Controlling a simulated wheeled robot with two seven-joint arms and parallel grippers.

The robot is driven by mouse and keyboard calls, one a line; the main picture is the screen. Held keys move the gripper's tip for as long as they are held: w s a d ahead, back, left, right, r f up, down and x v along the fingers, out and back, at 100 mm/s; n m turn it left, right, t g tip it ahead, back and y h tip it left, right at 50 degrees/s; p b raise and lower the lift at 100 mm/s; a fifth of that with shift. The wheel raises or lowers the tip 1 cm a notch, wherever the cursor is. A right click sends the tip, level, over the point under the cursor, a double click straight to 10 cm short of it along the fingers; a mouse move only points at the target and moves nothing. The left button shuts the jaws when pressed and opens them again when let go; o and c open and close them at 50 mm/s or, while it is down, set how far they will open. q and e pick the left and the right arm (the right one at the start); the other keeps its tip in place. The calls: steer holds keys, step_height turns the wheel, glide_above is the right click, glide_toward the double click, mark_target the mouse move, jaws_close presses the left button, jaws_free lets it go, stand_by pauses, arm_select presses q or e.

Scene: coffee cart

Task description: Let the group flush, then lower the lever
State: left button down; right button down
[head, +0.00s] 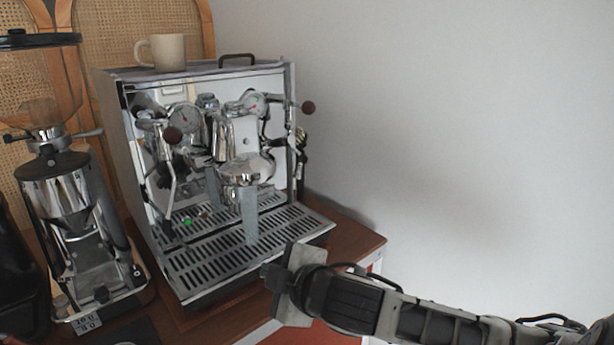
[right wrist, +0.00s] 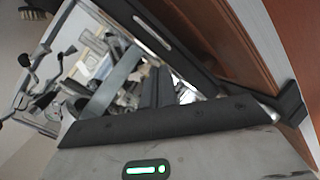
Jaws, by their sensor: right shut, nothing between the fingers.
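The chrome espresso machine (head: 215,150) stands on a wooden cart, and it also shows tilted in the right wrist view (right wrist: 100,70). Its chrome group (head: 245,170) is at the front centre. A straight grey column (head: 248,218) runs from below the group to the drip tray (head: 205,270); I cannot tell whether it is water or a solid part. It also shows in the right wrist view (right wrist: 113,82). The group lever cannot be made out clearly among the chrome parts. My right gripper (head: 268,271) is shut and empty, in front of the tray's right corner, apart from the group. My left gripper is out of view.
A coffee grinder (head: 70,200) stands to the left of the machine. A cup (head: 167,52) sits on the machine's top. Dark-knobbed valves (head: 308,107) stick out on both sides. Open space lies to the right, before the pale wall.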

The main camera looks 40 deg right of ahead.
mark_target(287, 137)
steer(key=w+d+r+n+t+h, duration=0.1)
steer(key=w+d+r+n+t, duration=0.3)
steer(key=r, duration=0.7)
steer(key=s+d+r+n+t+h, duration=0.1)
steer(key=d+r+h, duration=0.1)
steer(key=d+r, duration=0.6)
steer(key=w+p, duration=0.1)
steer(key=w, duration=0.1)
steer(key=w+a+r+p, duration=0.1)
steer(key=w, duration=0.2)
steer(key=w+r+p, duration=0.1)
steer(key=w, duration=0.1)
steer(key=shift+w+a+r, duration=0.2)
steer(key=shift+a+r, duration=0.05)
steer(key=shift+a, duration=0.05)
steer(key=shift+f, duration=0.25)
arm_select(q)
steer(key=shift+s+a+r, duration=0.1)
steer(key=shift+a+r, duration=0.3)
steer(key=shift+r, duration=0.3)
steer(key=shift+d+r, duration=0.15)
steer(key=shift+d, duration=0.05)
